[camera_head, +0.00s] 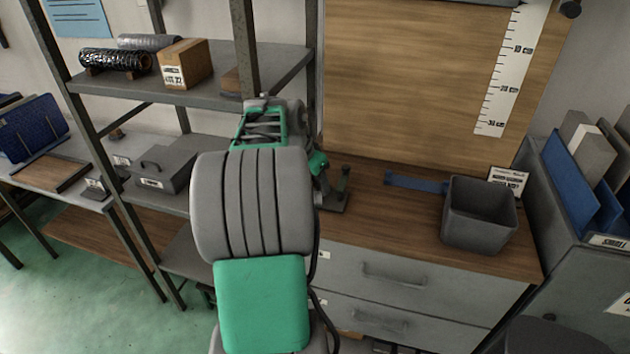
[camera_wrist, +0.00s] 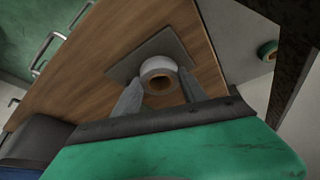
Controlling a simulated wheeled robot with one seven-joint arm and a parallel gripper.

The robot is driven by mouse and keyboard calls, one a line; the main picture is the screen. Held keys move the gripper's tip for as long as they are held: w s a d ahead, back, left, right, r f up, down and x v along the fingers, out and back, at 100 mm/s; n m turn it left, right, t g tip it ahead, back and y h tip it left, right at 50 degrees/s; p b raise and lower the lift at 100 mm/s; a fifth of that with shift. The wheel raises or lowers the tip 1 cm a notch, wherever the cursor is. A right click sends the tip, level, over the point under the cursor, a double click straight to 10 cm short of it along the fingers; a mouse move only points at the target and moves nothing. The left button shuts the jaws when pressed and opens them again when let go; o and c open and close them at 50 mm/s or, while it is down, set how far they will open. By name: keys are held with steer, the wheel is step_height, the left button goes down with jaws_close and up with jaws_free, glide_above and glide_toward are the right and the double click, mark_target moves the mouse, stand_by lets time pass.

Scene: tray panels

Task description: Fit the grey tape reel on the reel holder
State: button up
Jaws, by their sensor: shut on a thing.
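In the wrist view my gripper (camera_wrist: 160,83) is shut on the grey tape reel (camera_wrist: 157,66), one finger on each side. The reel is a pale grey ring with a brown core, its open hole facing the camera. Behind it is a square grey plate (camera_wrist: 125,68) on the wooden counter, which looks like the reel holder's base. I cannot tell whether a post is inside the reel or how high the reel is above the plate. In the head view, the holder (camera_head: 333,203) shows partly beside my arm, which hides the reel and most of my gripper.
A grey open bin (camera_head: 480,222), a blue flat piece (camera_head: 415,183) and a label card (camera_head: 508,179) are on the counter to the right. A wooden backboard (camera_head: 420,90) rises behind. Metal shelving (camera_head: 240,82) stands left. A green reel (camera_wrist: 267,49) shows in the wrist view.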

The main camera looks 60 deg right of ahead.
steer(key=shift+f+b, duration=0.5)
steer(key=shift+f, duration=0.15)
steer(key=o, duration=1.1)
steer(key=p+v, duration=0.6)
steer(key=v, duration=0.5)
steer(key=shift+a+p, duration=0.1)
steer(key=shift+p, duration=0.2)
